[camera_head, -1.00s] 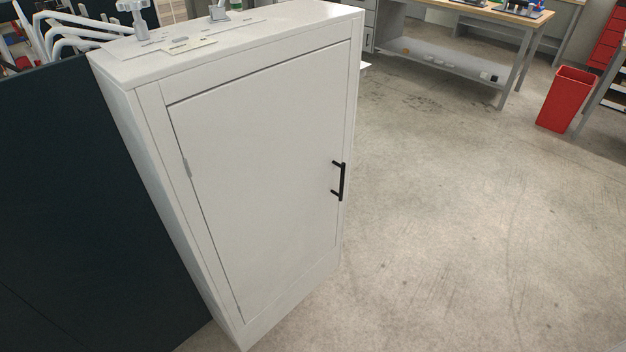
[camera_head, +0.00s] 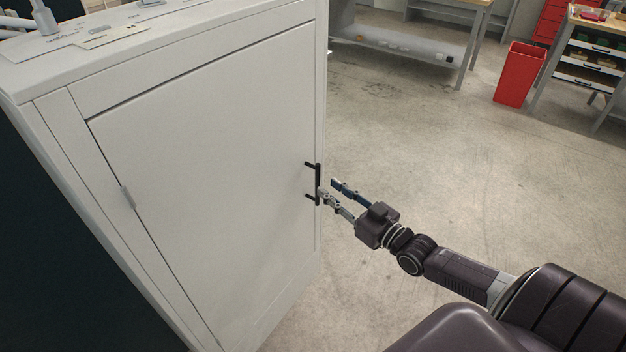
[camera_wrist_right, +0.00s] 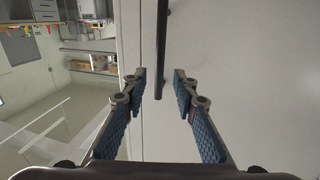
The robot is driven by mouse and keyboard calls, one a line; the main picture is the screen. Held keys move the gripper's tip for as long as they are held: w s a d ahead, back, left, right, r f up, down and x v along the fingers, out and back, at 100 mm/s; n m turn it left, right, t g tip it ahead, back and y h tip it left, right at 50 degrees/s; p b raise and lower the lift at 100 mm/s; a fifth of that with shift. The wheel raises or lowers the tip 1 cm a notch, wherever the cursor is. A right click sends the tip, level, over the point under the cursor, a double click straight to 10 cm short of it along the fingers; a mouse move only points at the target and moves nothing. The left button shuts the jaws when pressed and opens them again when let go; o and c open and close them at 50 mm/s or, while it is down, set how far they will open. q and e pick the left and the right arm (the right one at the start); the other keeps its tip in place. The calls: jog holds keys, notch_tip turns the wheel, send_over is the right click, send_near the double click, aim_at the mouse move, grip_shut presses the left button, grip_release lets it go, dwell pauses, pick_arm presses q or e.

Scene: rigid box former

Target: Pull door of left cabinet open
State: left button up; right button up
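The white cabinet's door (camera_head: 200,170) is shut in its frame in the head view. Its black bar handle (camera_head: 318,184) stands upright near the door's right edge. The handle also shows in the right wrist view (camera_wrist_right: 161,50), at the top between the fingers. My right gripper (camera_head: 327,186) is open beside the handle, with its fingertips close to it. In the right wrist view, the two blue-padded fingers (camera_wrist_right: 157,85) are spread apart, with the bar's lower end reaching between their tips. Whether they touch the bar I cannot tell. My left gripper is not in view.
A red bin (camera_head: 520,74) stands on the floor at the back right, near a workbench (camera_head: 400,45) and a drawer rack (camera_head: 590,65). The concrete floor right of the cabinet is clear. A dark panel (camera_head: 50,260) adjoins the cabinet's left side.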

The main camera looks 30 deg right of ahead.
aim_at(319, 182)
jog(key=shift+w+a+f, duration=0.1)
jog(key=shift+w+a, duration=0.05)
jog(key=shift+w, duration=0.8)
jog(key=shift+w+a+r, duration=0.1)
jog(key=shift+w+a, duration=0.1)
jog(key=shift+w, duration=0.8)
jog(key=shift+w+a+f, duration=0.1)
jog(key=shift+w+a, duration=0.05)
jog(key=shift+w, duration=0.8)
jog(key=shift+c, duration=0.4)
grip_shut()
